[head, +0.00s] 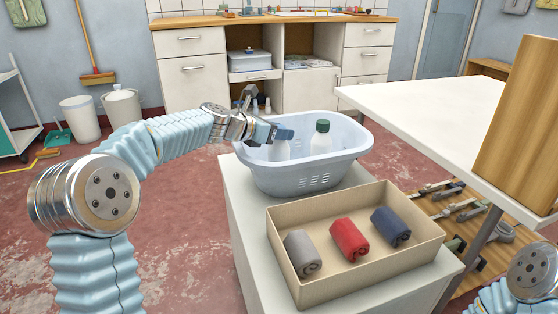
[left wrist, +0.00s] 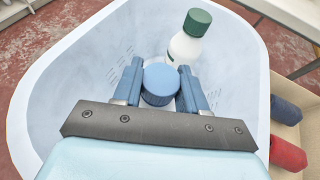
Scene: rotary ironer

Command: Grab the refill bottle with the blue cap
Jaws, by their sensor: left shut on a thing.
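The white refill bottle with the blue cap (head: 279,150) stands in the light blue laundry basket (head: 310,178). In the left wrist view its blue cap (left wrist: 160,84) sits between the two blue fingers of my left gripper (left wrist: 160,90). In the head view my left gripper (head: 277,133) reaches over the basket's left rim and is shut on this bottle near its top. A second white bottle with a green cap (head: 321,137) stands to its right, apart from the gripper, and also shows in the left wrist view (left wrist: 188,42). My right gripper is out of view.
A cardboard-coloured box (head: 378,266) with rolled grey, red and navy cloths stands in front of the basket on the white stand (head: 243,215). A white tabletop (head: 420,108) with a wooden block (head: 520,125) lies to the right.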

